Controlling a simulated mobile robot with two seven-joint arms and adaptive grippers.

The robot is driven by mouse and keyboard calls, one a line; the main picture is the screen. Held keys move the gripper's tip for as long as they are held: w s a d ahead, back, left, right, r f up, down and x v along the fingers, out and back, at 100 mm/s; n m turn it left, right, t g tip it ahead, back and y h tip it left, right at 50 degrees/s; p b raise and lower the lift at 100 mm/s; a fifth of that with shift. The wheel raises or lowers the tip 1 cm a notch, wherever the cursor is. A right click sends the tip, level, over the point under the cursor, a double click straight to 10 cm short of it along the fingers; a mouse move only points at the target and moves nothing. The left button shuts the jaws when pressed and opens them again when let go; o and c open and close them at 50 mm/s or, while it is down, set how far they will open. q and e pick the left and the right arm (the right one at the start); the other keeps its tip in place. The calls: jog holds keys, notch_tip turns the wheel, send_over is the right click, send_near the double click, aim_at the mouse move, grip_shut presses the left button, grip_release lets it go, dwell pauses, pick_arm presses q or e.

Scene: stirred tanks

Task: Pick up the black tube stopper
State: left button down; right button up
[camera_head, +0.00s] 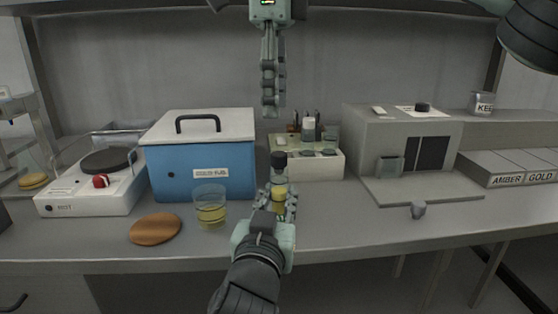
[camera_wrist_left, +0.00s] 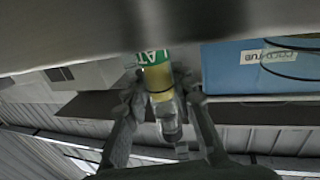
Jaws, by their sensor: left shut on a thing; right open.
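The black tube stopper (camera_head: 278,159) appears at the top of a small glass tube (camera_head: 279,179) with yellow content. My left gripper (camera_head: 279,201) is shut on this tube and holds it upright over the bench's front area. The left wrist view shows the tube (camera_wrist_left: 160,85) between my left fingers (camera_wrist_left: 157,97), with a green and white label partly readable; I cannot make out the stopper there. My right gripper (camera_head: 272,110) hangs fingers down above and slightly left of the stopper, apart from it. It is open and empty, seen from the side.
A blue box (camera_head: 200,172) with a grey lid and a beaker (camera_head: 210,207) of yellow liquid stand left of the tube. A hot plate (camera_head: 92,190) and a brown disc (camera_head: 155,229) are further left. A white rack (camera_head: 318,166) stands behind, a grey machine (camera_head: 402,140) right.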

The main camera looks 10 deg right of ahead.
aim_at(279, 153)
notch_tip(279, 153, down, 3)
jog(key=shift+f, duration=0.15)
jog(key=f, duration=0.4)
jog(key=shift+d, duration=0.35)
jog(key=shift+f, duration=0.65)
jog(key=c, duration=0.8)
